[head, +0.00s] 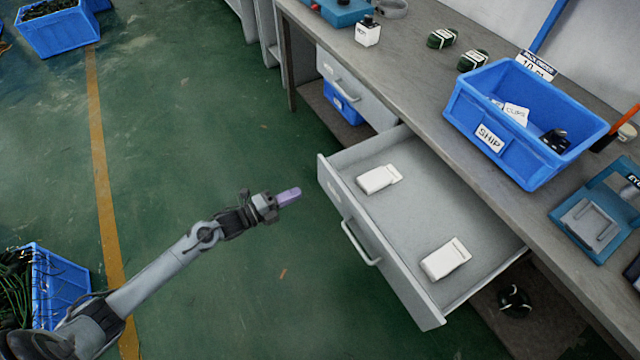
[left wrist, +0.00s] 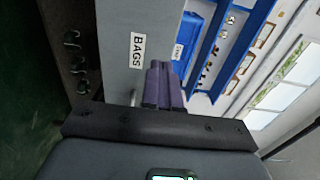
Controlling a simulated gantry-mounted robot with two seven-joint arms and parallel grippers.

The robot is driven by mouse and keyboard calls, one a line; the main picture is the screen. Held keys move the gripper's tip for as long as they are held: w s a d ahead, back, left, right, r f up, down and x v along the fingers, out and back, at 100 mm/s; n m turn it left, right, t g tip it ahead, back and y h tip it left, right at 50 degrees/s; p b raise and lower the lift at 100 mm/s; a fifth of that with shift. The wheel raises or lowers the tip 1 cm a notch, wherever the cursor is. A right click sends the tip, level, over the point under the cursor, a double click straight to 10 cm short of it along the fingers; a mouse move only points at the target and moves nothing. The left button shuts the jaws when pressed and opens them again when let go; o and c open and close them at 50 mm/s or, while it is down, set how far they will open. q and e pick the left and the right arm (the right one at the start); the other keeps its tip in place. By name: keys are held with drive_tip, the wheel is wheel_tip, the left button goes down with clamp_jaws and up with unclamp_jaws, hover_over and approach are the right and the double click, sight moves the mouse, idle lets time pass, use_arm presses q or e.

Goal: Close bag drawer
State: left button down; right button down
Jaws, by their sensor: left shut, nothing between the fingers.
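The bag drawer (head: 381,258) is pulled out from under the workbench in the head view, with a bar handle (head: 360,243) on its grey front. Two white packs, one farther back (head: 378,179) and one nearer (head: 446,259), lie inside it. My left gripper (head: 289,196), with purple fingers, is shut and empty, in the air to the left of the drawer front and apart from it in the head view. In the left wrist view the shut fingers (left wrist: 162,86) point toward a grey front with a "BAGS" label (left wrist: 137,56). My right gripper is not in view.
The workbench (head: 420,90) carries a blue "SHIP" bin (head: 470,105), a blue fixture (head: 590,225) and small parts. Another drawer (head: 355,90) sits farther along, above a blue bin (head: 343,103). The green floor left of the drawer is clear. Blue crates stand at the left.

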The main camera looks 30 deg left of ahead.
sight(329, 177)
use_arm(q)
drive_tip(key=b+x, duration=0.2)
drive_tip(key=x, duration=0.6)
drive_tip(key=shift+w+f, duration=0.1)
drive_tip(key=shift+w, duration=0.05)
drive_tip(key=shift+w+d+b, duration=0.3)
drive_tip(key=shift+w, duration=0.2)
